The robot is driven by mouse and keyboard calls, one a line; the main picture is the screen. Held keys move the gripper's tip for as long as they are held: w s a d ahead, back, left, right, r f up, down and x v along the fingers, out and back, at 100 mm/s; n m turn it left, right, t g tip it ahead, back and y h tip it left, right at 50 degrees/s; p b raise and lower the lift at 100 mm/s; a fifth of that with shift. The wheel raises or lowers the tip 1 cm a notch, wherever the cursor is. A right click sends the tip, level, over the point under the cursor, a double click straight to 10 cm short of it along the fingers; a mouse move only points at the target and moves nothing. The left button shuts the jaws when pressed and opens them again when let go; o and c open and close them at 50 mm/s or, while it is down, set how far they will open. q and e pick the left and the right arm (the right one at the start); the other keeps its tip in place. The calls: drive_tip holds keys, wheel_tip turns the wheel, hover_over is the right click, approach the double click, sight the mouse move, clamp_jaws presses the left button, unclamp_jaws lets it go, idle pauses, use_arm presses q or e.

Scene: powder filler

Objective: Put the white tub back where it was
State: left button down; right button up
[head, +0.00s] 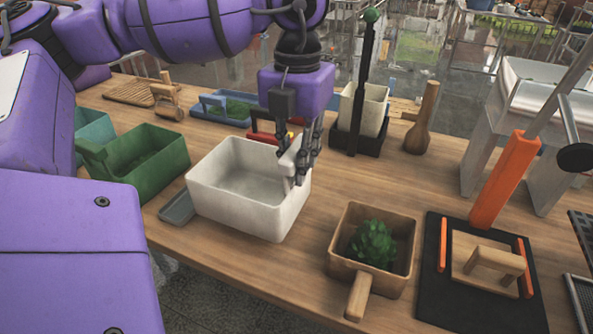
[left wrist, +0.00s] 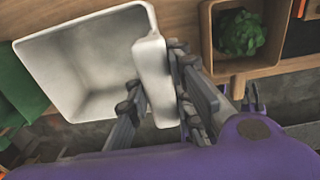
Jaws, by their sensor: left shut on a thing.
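The white tub (head: 240,211) is an empty, open, rectangular tub near the front of the wooden table, upright in the head view. My left gripper (head: 301,163) comes down from above at its right end and is shut on the white handle block there. In the left wrist view, the tub (left wrist: 78,72) lies left of the fingers. The handle (left wrist: 152,82) is between the left gripper's fingers (left wrist: 158,98). I cannot tell whether the tub's base touches the table. My right gripper is not in view.
A grey flat piece (head: 176,207) lies at the tub's left. A green bin (head: 150,154) stands further left. A wooden scoop box (head: 338,262) with a green plant stands at the right. A red-handled thing (head: 262,134) and a black stand (head: 359,138) are behind. Bare table shows right of the tub.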

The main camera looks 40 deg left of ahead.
use_arm(q)
drive_tip(key=shift+w+a+f, duration=0.2)
drive_tip(key=shift+w+f, duration=0.1)
drive_tip(key=shift+f, duration=0.1)
drive_tip(key=shift+w+a+f, duration=0.1)
drive_tip(key=shift+f, duration=1.55)
drive_tip(key=shift+f, duration=0.2)
drive_tip(key=c, duration=1.6)
unclamp_jaws()
drive_tip(key=shift+o, duration=0.2)
drive_tip(key=shift+r, duration=0.1)
wheel_tip(320, 180, up, 12)
drive_tip(key=shift+r, duration=0.1)
